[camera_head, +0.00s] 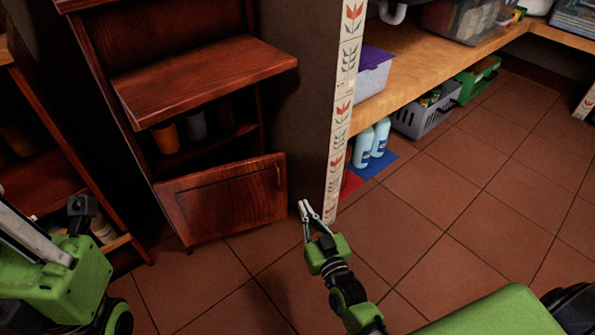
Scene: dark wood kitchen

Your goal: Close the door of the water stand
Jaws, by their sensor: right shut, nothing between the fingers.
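The water stand (198,78) is a dark red-brown wooden cabinet with a jutting upper shelf. Its lower door (226,202) is a framed wooden panel, swung partly outward. A gap above the door shows an inner shelf with cups. A small dark handle (278,177) sits near the door's right edge. My right gripper (303,205) is shut and empty, a little to the right of the door's free right edge and apart from it. My left arm shows at the lower left, but its fingertips cannot be made out.
A tiled post (340,115) stands just right of my right gripper. Beyond it are a wooden counter (425,75), blue bottles (363,148) and a grey basket (425,117). Open shelving (45,192) stands at left. The tiled floor (450,205) is clear at right.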

